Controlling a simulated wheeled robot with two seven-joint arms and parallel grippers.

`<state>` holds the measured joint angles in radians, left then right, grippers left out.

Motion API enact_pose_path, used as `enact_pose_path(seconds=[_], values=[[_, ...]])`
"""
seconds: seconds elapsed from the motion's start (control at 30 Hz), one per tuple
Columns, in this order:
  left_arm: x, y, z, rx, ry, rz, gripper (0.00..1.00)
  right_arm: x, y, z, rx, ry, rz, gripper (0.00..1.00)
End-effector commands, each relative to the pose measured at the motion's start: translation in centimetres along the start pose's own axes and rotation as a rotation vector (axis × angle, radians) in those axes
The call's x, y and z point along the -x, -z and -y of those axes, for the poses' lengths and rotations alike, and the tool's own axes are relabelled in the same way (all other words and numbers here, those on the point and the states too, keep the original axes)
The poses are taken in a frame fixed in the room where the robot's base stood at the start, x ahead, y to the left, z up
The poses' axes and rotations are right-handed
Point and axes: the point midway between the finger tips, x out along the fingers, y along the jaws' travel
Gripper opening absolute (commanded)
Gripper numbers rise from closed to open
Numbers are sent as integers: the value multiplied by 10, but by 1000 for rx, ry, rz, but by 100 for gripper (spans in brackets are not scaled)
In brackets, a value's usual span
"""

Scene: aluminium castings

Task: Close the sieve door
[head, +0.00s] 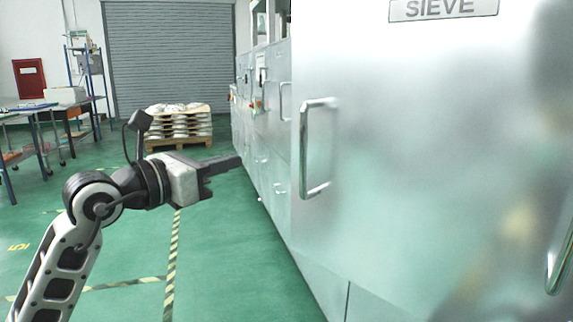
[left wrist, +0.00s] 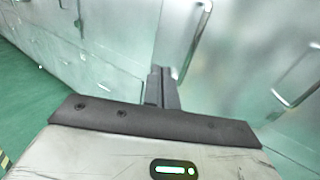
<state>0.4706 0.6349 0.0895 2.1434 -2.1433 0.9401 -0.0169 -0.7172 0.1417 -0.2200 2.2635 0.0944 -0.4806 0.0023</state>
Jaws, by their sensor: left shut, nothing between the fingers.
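The sieve door is a large brushed-metal panel (head: 420,150) filling the right of the head view, with a SIEVE plate (head: 443,8) at its top. A vertical bar handle (head: 306,150) sits near its left edge. Whether the door stands slightly ajar or flush, I cannot tell. My left gripper (head: 238,161) is shut and empty, left of the handle and apart from it in the picture, pointing toward the machine front. In the left wrist view, the shut fingers (left wrist: 162,88) overlap the metal front, with the bar handle (left wrist: 193,40) above right. My right gripper is out of view.
A second handle (head: 560,240) shows at the right edge. More metal cabinets (head: 265,120) continue back along the machine. A pallet with castings (head: 180,125) stands behind, with tables (head: 30,115) at far left. Green floor (head: 220,260) left of the machine is clear.

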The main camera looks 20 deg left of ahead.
Motion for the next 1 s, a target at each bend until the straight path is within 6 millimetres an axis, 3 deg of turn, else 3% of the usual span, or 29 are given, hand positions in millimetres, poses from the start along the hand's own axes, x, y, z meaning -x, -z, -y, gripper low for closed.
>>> enact_pose_path(seconds=[0.17, 0.6, 0.8, 1.0], values=[[-22, -4, 0, 0, 0, 0, 0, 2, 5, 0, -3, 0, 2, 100], [-112, -3, 1, 2, 2, 0, 0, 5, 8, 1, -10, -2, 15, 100], [-133, -1, 0, 0, 0, -1, 0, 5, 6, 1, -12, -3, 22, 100], [-138, -1, 1, 0, 1, -1, 0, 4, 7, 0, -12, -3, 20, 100]])
